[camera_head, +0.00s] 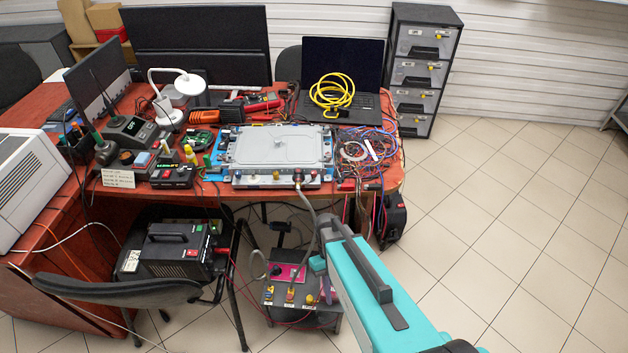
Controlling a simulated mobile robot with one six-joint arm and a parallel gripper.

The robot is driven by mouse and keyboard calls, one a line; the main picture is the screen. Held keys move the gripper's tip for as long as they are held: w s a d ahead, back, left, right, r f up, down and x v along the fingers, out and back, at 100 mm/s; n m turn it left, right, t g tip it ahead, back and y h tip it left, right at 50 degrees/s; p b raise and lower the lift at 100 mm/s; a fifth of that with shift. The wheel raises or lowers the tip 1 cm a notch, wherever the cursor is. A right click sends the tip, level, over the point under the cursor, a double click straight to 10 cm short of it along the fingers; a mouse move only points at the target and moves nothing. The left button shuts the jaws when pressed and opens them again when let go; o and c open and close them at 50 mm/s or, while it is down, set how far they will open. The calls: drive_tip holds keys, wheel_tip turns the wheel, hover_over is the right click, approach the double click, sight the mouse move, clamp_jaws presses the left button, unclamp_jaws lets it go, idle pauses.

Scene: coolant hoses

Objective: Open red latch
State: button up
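A box with a pink panel (288,273) stands low in front of the table, with small red and yellow fittings on its top and front. A small red part (276,271) shows on the panel; it is too small to tell whether it is the red latch, or whether it is open or shut.
The red table (215,195) is crowded with tools, a lamp (178,85), a laptop (342,68) with a yellow coil (331,91), and tangled wires (362,150). A chair (120,291) and a black power unit (172,250) stand left of the box. The tiled floor at right is clear.

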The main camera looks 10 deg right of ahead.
drive_tip(key=s+f+m, duration=0.2)
drive_tip(key=s+f, duration=0.4)
drive_tip(key=s, duration=0.6)
drive_tip(key=shift+s+f, duration=0.25)
drive_tip(key=shift+f, duration=0.1)
drive_tip(key=shift+d, duration=0.1)
